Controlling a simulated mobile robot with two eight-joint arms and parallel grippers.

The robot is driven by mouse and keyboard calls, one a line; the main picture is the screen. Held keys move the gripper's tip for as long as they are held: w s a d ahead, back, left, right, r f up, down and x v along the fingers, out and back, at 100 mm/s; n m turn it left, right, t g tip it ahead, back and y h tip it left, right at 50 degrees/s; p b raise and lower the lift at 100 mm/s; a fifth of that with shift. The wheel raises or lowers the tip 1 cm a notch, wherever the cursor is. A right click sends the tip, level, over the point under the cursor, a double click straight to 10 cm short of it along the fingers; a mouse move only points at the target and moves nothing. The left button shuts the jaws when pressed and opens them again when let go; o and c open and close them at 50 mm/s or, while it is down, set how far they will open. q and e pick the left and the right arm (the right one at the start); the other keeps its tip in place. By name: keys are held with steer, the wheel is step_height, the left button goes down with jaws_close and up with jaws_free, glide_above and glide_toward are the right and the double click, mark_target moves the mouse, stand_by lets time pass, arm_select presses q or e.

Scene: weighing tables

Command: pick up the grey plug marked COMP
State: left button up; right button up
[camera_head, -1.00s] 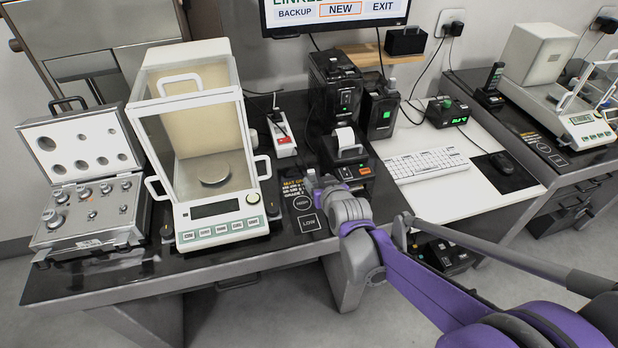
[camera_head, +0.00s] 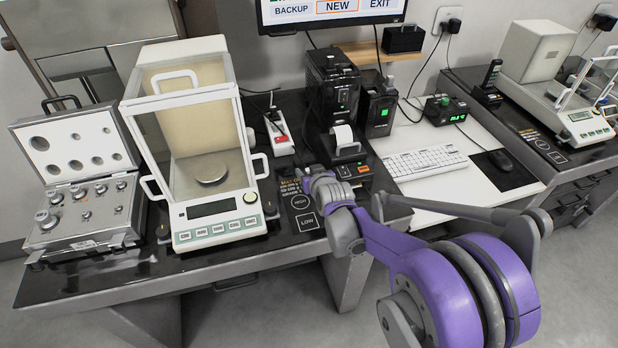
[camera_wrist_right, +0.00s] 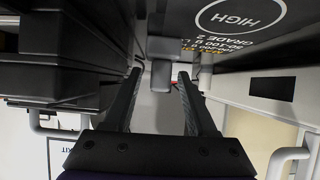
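My right gripper (camera_head: 312,176) reaches over the table between the glass balance and the receipt printer in the head view; its fingers barely show there. In the right wrist view the gripper (camera_wrist_right: 160,76) is open, its two dark fingers apart. A small grey block (camera_wrist_right: 161,74) shows at the gap between the fingertips, apparently beyond them. It may be the grey plug, but no COMP marking is readable. In the head view a white power strip (camera_head: 281,146) with a red part and a dark plug lies behind the gripper. My left gripper is not in view.
The balance (camera_head: 219,234) stands left of the gripper, with an open weight case (camera_head: 85,239) farther left. The printer (camera_head: 345,152) and black boxes (camera_head: 331,95) stand close on the right. A HIGH/LOW mat (camera_head: 302,203) lies below the gripper.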

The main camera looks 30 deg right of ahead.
jaws_close()
